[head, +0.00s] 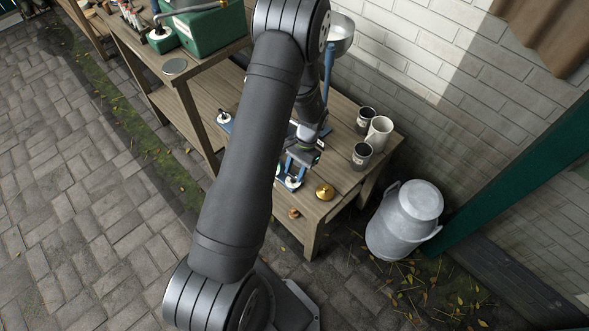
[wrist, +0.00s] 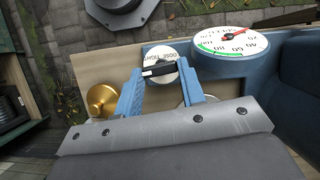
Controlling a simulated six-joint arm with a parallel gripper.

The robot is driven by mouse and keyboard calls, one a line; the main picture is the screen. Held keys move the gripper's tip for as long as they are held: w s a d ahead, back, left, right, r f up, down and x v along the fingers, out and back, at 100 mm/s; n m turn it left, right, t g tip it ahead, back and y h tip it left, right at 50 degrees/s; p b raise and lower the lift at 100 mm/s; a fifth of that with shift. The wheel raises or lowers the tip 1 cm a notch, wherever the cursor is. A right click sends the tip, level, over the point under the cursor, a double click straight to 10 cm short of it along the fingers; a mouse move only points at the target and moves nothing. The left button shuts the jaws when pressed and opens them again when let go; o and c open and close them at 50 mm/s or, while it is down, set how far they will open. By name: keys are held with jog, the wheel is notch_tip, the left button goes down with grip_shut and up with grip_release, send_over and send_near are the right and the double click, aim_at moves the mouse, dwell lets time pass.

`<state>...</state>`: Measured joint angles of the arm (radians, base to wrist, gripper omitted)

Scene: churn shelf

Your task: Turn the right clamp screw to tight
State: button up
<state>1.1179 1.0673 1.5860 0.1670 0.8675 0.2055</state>
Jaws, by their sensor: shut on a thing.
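The clamp screw (wrist: 159,70) is a black bar handle with a white mark at its left end, seen in the wrist view. It crosses a round white plate (wrist: 160,54) lettered with what reads as TIGHT and LOOSE, upside down. My gripper (wrist: 160,75) has its two blue fingers on either side of the bar and is shut on it. The bar lies nearly level in the picture, tilted slightly. In the head view my gripper (head: 298,162) is over the blue device on the low shelf, and my arm hides much of it.
A dial gauge (wrist: 231,40) with a red needle sits right of the plate. A brass knob-shaped piece (head: 325,191) stands close by. Dark cups (head: 361,155) and a cream jug (head: 379,132) stand behind. A metal churn (head: 404,220) stands on the ground at right.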

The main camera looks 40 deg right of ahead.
jog(key=shift+m+t, duration=0.3)
jog(key=shift+m, duration=0.3)
jog(key=o, duration=1)
jog(key=v, duration=1.7)
jog(key=shift+s+d+r, duration=0.1)
jog(key=shift+d+r, duration=0.05)
